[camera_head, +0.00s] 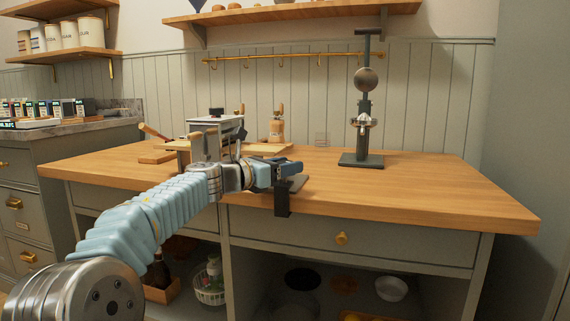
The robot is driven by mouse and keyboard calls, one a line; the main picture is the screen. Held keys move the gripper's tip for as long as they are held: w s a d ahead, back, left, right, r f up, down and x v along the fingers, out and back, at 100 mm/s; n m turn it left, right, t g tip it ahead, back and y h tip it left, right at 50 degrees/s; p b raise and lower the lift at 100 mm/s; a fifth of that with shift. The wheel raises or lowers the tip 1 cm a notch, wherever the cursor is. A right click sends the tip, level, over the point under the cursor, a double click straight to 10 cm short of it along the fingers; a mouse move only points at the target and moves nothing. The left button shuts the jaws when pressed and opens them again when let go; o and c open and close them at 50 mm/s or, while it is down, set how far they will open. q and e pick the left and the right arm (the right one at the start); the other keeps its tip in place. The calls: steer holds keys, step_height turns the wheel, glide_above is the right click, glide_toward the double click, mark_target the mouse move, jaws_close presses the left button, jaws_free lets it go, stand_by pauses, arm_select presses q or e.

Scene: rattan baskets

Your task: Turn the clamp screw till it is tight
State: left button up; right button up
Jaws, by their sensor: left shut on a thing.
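A dark clamp (283,201) sits at the front edge of the wooden worktop, with its black lower part hanging over the edge. A grey flat piece (298,183) lies on the worktop just behind it. My left gripper (290,166) reaches in from the left, right above the clamp. It is shut on a small part at the top of the clamp, seemingly the clamp screw, which the fingers mostly hide. How tight the screw is cannot be seen. My right gripper is not in view.
On the wooden worktop (430,193), a metal machine (207,140) stands behind my left arm. A wooden grinder (277,127) is at the back. A tall dark lever press (364,115) stands to the right. The right side and front right of the worktop are clear.

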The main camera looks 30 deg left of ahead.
arm_select(q)
steer(key=shift+m+g+h+p, duration=0.75)
steer(key=shift+m+h, duration=0.45)
steer(key=shift+h, duration=0.3)
steer(key=shift+g+h, duration=0.25)
steer(key=shift+h, duration=0.05)
steer(key=o, duration=0.9)
steer(key=shift+o, duration=0.2)
steer(key=v, duration=1.3)
steer(key=shift+s+a+b, duration=0.25)
steer(key=shift+s+b, duration=0.05)
steer(key=shift+b, duration=0.1)
steer(key=shift+f, duration=0.1)
